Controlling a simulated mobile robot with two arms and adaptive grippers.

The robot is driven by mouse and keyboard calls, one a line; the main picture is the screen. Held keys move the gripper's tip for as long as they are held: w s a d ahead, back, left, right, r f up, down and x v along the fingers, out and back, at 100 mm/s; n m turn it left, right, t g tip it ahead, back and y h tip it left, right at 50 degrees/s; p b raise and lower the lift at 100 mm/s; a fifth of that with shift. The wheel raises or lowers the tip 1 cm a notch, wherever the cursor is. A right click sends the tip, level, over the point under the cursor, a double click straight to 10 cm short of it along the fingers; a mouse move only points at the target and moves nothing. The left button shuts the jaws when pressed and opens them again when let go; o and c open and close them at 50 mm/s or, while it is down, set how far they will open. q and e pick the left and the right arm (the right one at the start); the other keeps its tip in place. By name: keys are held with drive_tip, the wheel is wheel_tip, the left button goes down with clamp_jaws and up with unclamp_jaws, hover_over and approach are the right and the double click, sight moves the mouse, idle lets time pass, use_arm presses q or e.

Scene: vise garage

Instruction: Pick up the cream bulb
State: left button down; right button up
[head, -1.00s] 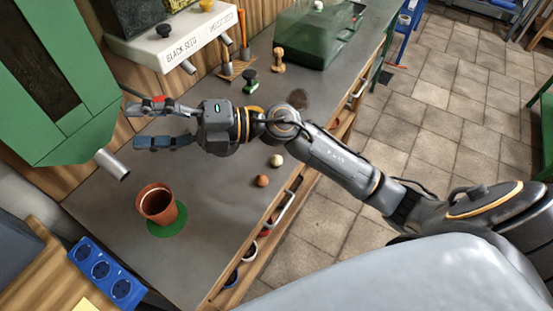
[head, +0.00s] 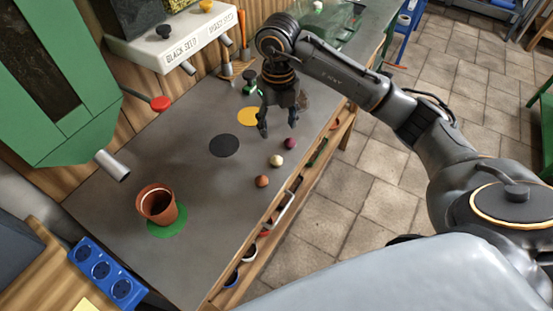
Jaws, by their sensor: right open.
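The cream bulb (head: 276,160) is a small pale round thing on the grey workbench, near its front edge. It sits between a brown-orange bulb (head: 262,181) and a dark red bulb (head: 290,143). My right gripper (head: 278,133) points down with its two fingers apart and nothing between them. It is above the bench, a little behind the cream bulb in the picture and apart from it. My left gripper is not in view.
A terracotta pot (head: 157,203) stands on a green disc (head: 168,228). A black disc (head: 224,146) and a yellow disc (head: 248,117) lie on the bench. Seed dispensers (head: 172,50) stand at the back. The bench between pot and bulbs is clear.

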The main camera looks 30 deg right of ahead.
drive_tip(key=p, duration=0.1)
hover_over(278, 156)
wheel_tip(278, 156, down, 7)
drive_tip(key=shift+f, duration=0.1)
drive_tip(key=f, duration=0.1)
drive_tip(key=f+p, duration=0.1)
drive_tip(key=f, duration=0.1)
drive_tip(key=f+p, duration=0.1)
drive_tip(key=shift+w+a+f, duration=0.25)
drive_tip(key=shift+f, duration=0.5)
drive_tip(key=c, duration=1)
